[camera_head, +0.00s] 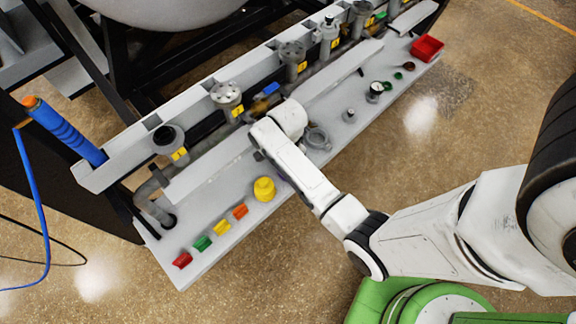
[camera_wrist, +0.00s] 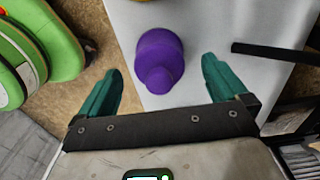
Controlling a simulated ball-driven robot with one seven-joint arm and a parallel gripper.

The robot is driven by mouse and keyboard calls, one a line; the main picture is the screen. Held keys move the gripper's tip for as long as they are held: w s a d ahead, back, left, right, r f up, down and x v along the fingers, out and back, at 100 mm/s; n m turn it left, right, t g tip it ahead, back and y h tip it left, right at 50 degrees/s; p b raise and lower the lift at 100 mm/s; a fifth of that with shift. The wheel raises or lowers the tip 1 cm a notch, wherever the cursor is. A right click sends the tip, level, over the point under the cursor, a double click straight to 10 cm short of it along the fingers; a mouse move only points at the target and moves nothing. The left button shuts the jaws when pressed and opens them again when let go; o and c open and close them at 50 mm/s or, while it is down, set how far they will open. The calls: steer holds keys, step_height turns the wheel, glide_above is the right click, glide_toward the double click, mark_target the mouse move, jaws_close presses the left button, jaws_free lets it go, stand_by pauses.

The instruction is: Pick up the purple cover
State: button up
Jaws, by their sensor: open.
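The purple cover (camera_wrist: 159,60) stands on the pale grey shelf in the wrist view. It has a wide round body and a narrower rounded knob. My gripper (camera_wrist: 162,66) is open, with one teal finger to the left of the cover and one to the right. There is a gap on both sides, and neither finger visibly touches it. In the head view my white arm reaches over the shelf and hides the gripper and most or all of the cover.
The shelf (camera_head: 214,244) holds a yellow cover (camera_head: 264,188), several small coloured blocks at its left end, a grey ring (camera_head: 317,138) and a red bin (camera_head: 427,48) at the far end. A row of valves (camera_head: 227,96) stands behind. A black bar (camera_wrist: 275,52) is right of the gripper.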

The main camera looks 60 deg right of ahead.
steer(key=shift+f, duration=1.45)
steer(key=shift+c, duration=0.2)
steer(key=c, duration=1.1)
